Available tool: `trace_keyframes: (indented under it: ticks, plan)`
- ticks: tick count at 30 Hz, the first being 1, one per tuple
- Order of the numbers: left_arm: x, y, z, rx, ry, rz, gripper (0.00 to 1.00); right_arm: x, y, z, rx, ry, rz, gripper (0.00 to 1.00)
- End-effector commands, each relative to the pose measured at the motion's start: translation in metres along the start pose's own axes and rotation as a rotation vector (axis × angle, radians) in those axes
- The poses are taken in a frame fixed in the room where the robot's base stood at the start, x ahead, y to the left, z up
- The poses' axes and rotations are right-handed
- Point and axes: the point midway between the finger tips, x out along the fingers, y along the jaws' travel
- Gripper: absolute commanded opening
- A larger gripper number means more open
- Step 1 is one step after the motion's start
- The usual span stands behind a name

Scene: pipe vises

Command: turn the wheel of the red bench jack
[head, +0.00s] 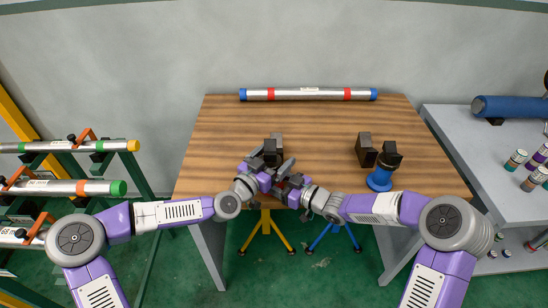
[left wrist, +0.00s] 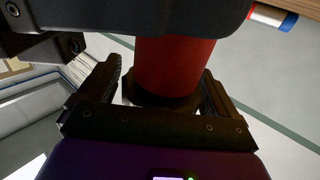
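The red bench jack shows in the left wrist view as a red cylinder (left wrist: 172,65) with a dark round wheel-like part (left wrist: 160,99) at its end. My left gripper (left wrist: 160,92) has its fingers apart on either side of that dark part; a light gap shows beside the left finger, and contact at the right finger is unclear. In the head view my left gripper (head: 268,170) is over the table's front left-middle, hiding the red jack. A dark vise block (head: 277,139) shows just behind it. My right gripper (head: 288,187) is close beside the left one; its fingers are unclear.
A blue jack (head: 379,181) with dark vise blocks (head: 366,150) stands at right on the wooden table (head: 320,125). A silver pipe with red bands (head: 308,94) lies along the back edge. A pipe rack stands left, a grey table right. The table's middle back is clear.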

Motion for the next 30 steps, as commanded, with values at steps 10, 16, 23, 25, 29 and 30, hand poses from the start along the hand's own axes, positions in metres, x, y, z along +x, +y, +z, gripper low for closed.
trace_keyframes:
  ticks: [10, 16, 23, 25, 29, 30]
  plan:
    - [-0.0003, 0.0, 0.0003, 0.0, 0.0, 0.0, 0.44, -0.0017, -0.0002, 0.0086, 0.007, -0.019, 0.001, 0.38]
    - [0.0005, 0.0014, 0.0007, 0.0, -0.002, -0.02, 0.43, -0.0017, -0.0001, 0.0086, 0.007, -0.019, 0.001, 0.38]
    - [0.001, 0.0022, 0.0006, 0.001, -0.004, -0.128, 0.43, -0.0016, -0.0004, 0.0086, 0.007, -0.019, 0.001, 0.38]
    - [0.001, 0.0014, 0.0002, 0.001, -0.002, -0.176, 0.43, -0.0016, -0.0005, 0.0086, 0.007, -0.019, 0.0, 0.38]
    - [0.0007, -0.0005, 0.0004, -0.001, -0.002, -0.272, 0.43, -0.0015, -0.0006, 0.0086, 0.006, -0.019, 0.0, 0.38]
    - [0.0004, -0.0013, 0.0002, -0.001, -0.001, -0.301, 0.43, -0.0015, -0.0006, 0.0086, 0.006, -0.019, 0.0, 0.38]
